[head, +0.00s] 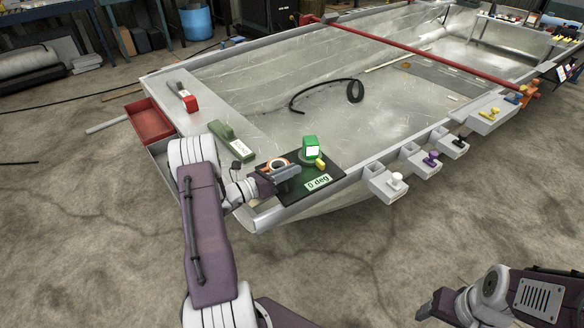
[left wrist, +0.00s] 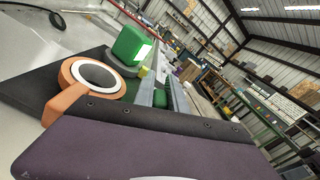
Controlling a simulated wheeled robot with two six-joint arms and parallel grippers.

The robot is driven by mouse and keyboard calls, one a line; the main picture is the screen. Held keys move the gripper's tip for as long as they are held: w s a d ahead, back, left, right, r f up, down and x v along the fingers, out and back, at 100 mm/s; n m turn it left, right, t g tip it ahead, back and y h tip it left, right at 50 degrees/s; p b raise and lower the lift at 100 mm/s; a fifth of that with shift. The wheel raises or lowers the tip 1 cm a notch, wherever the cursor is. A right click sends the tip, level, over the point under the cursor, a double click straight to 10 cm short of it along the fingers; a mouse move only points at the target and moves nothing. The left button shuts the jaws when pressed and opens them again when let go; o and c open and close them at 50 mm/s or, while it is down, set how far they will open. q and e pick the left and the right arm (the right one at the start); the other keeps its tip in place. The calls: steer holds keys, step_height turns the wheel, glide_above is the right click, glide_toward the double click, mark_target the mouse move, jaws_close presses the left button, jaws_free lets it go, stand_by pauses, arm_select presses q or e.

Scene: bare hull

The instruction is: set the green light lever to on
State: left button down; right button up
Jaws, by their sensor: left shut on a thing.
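My left gripper (head: 288,172) is over the dark panel (head: 325,172) at the near corner of the hull. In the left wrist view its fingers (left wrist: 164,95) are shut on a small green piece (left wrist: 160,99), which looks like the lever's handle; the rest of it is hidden. A green light block (head: 311,147) with a white face stands on a round grey base behind the gripper, and it also shows in the left wrist view (left wrist: 131,45). A small yellow piece (head: 320,163) is beside it. My right gripper (head: 430,307) is at the lower right, away from the panel, its jaws unclear.
An orange ring (left wrist: 67,101) with a white rim is close beside my left gripper. A "0 deg" label (head: 318,182) is on the panel.

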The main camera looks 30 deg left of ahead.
arm_select(q)
steer(key=shift+a+f, duration=0.1)
stand_by(0.5)
steer(key=c, duration=1.4)
jaws_free()
steer(key=shift+o, duration=0.2)
steer(key=shift+a, duration=0.1)
steer(key=p+v, duration=0.2)
steer(key=v, duration=0.6)
steer(key=shift+s+a, duration=0.15)
steer(key=shift+s, duration=0.3)
